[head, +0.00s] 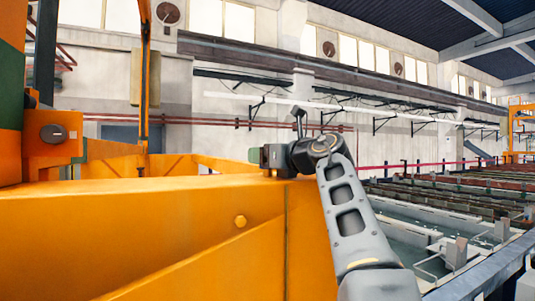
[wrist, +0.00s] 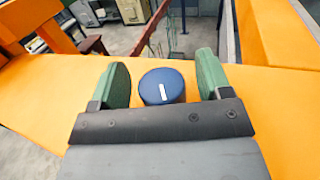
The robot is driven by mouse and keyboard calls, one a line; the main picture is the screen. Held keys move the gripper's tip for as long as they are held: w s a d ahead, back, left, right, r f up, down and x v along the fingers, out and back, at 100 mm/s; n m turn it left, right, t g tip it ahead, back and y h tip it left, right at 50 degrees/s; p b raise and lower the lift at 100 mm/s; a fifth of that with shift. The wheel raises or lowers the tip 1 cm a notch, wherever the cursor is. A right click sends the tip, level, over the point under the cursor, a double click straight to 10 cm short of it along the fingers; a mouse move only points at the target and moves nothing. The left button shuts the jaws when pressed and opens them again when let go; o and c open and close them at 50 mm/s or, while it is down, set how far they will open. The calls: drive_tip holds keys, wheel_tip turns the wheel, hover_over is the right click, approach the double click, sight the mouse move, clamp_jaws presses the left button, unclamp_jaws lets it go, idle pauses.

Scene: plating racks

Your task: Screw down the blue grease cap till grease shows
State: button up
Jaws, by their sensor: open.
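The blue grease cap (wrist: 162,87) shows in the wrist view as a short dark blue cylinder with a white mark on its top. It sits at the orange beam, between the two green fingers of my gripper (wrist: 163,80). The fingers are open, with a visible gap on each side of the cap, wider on the right. No grease shows around the cap; its base is partly hidden by my gripper body. In the head view my gripper (head: 257,156) is at the top edge of the orange beam, seen side-on, and the cap cannot be made out there.
The orange beam (head: 150,215) fills the lower left of the head view. An orange upright (wrist: 275,35) stands right of my gripper in the wrist view. Tanks with railings (head: 450,215) lie at the right.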

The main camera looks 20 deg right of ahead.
drive_tip(key=shift+c, duration=0.4)
drive_tip(key=c, duration=0.8)
drive_tip(key=m+h+p, duration=0.1)
drive_tip(key=h, duration=0.1)
drive_tip(key=shift+a+r+m+t+h+p, duration=0.15)
drive_tip(key=shift+r+m+t+h+p, duration=0.15)
drive_tip(key=shift+m+p, duration=0.1)
drive_tip(key=shift+c, duration=0.2)
drive_tip(key=shift+m+h+p, duration=0.4)
drive_tip(key=shift+h+p, duration=0.15)
drive_tip(key=shift+h, duration=0.15)
drive_tip(key=shift+f+m+h, duration=0.35)
drive_tip(key=shift+m+h, duration=0.25)
drive_tip(key=shift+h, duration=0.3)
drive_tip(key=shift+m+h, duration=0.3)
drive_tip(key=shift+h, duration=0.2)
drive_tip(key=shift+d, duration=0.2)
